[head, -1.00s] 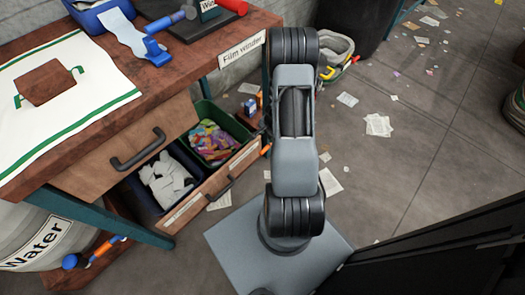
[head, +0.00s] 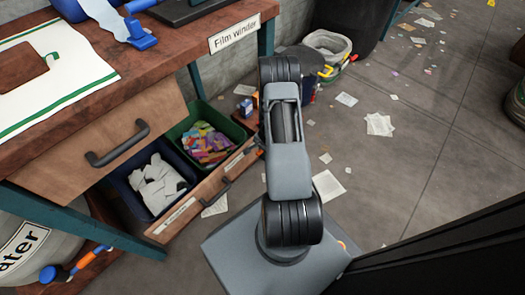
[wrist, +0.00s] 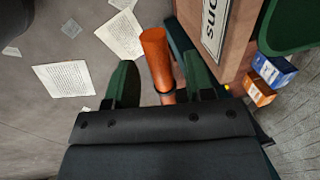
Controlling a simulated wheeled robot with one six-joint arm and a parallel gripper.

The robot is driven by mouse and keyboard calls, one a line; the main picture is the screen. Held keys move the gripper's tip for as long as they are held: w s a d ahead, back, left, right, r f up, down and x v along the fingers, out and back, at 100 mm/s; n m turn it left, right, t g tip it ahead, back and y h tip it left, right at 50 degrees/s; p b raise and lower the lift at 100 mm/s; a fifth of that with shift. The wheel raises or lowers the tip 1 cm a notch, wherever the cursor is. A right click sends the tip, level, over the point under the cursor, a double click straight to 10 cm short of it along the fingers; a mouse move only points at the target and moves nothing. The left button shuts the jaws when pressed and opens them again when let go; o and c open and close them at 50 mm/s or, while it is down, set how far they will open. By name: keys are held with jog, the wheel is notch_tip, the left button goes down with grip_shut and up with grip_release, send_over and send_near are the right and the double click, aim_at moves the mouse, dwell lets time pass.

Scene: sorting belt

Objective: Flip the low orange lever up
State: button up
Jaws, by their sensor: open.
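The orange lever (wrist: 158,55) shows in the wrist view as a short, thick orange cylinder with a dark ring low on its shaft. It stands between the two green fingers of my gripper (wrist: 160,82), which are apart. In the head view my arm hides the gripper and most of the lever's surroundings.
An open drawer holds a green bin (head: 240,134) and a blue bin (head: 124,190) under the wooden workbench (head: 150,52). Small blue and orange boxes (wrist: 262,92) lie near the drawer. A waste basket (head: 325,41) stands behind my arm. Papers litter the floor at right.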

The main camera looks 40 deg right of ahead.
jog(key=shift+f, duration=0.15)
grip_shut()
dwell(0.4)
